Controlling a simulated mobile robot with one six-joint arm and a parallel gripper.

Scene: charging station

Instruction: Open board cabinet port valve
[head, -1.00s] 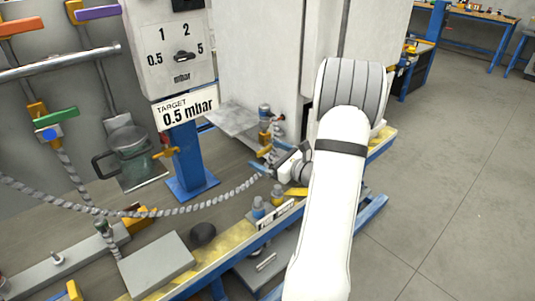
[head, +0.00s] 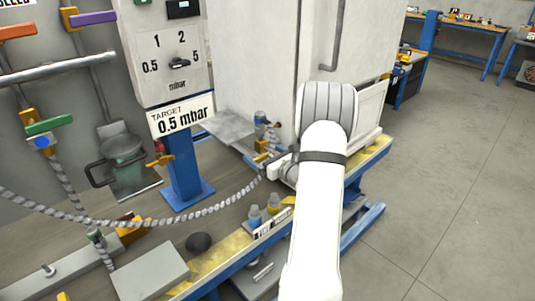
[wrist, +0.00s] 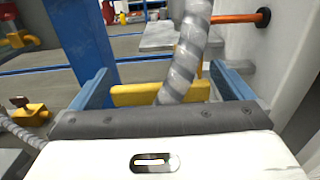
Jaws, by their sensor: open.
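A yellow bar-shaped part (wrist: 160,94), which looks like a valve handle, lies crosswise between my fingers in the wrist view. My gripper (wrist: 160,78) is open, with one blue finger on each side of it. I see no finger clearly pressing on it. A grey braided hose (wrist: 186,50) rises in front of the yellow part and hides some of it. In the head view my gripper (head: 264,160) is low beside the white cabinet (head: 265,60), mostly hidden by my wrist. Small blue and yellow fittings (head: 262,120) stand just beyond it.
An orange pipe (wrist: 238,17) sticks out of the cabinet wall at the right. A blue post (wrist: 90,35) stands at the left and carries the pressure panel (head: 170,55). A long hose (head: 130,224) crosses the bench. Two blue-topped fittings (head: 265,212) stand near the bench edge.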

